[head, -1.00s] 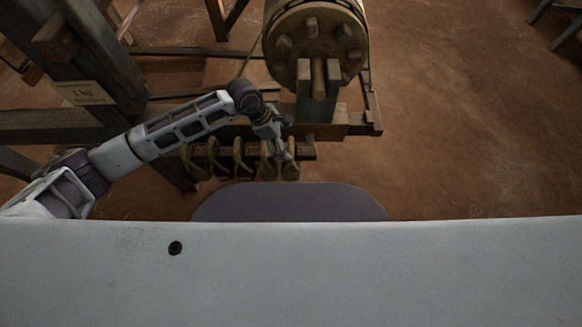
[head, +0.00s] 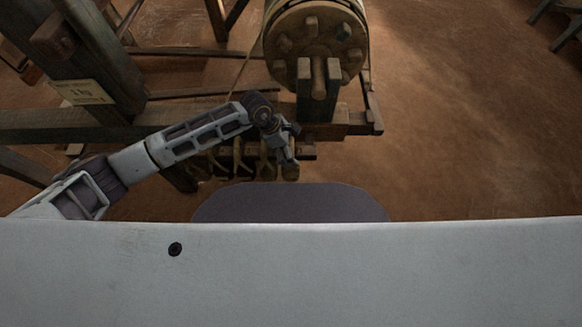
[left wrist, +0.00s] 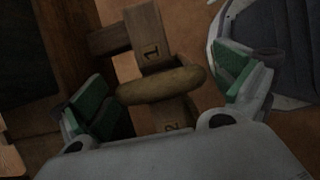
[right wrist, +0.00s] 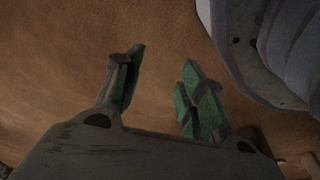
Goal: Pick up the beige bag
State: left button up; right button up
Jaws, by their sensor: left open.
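Several tan bag-like pieces hang in a row from a short wooden rail in the head view; the right-end one, a beige bag (head: 291,172), shows just beside my left gripper (head: 286,160). In the left wrist view a rounded tan shape (left wrist: 160,86), seemingly the top of a bag, lies between the spread green-padded fingers of my left gripper (left wrist: 165,95). I see no clear contact. My left gripper is open. My right gripper (right wrist: 160,78) shows in the right wrist view with its fingers apart over bare floor, empty.
Wooden parts numbered 1 and 2 (left wrist: 152,50) cross beside the tan shape. Above the rail stands a wooden roller (head: 318,45) on its bracket. Dark loom posts (head: 100,60) with a "1 kg" label fill the left.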

jog(key=shift+s, duration=0.1)
pick_arm(q)
jog(key=c, duration=1.7)
jog(key=shift+c, duration=0.7)
pick_arm(e)
jog(key=shift+s+f, duration=0.1)
pick_arm(q)
jog(key=shift+r, duration=0.2)
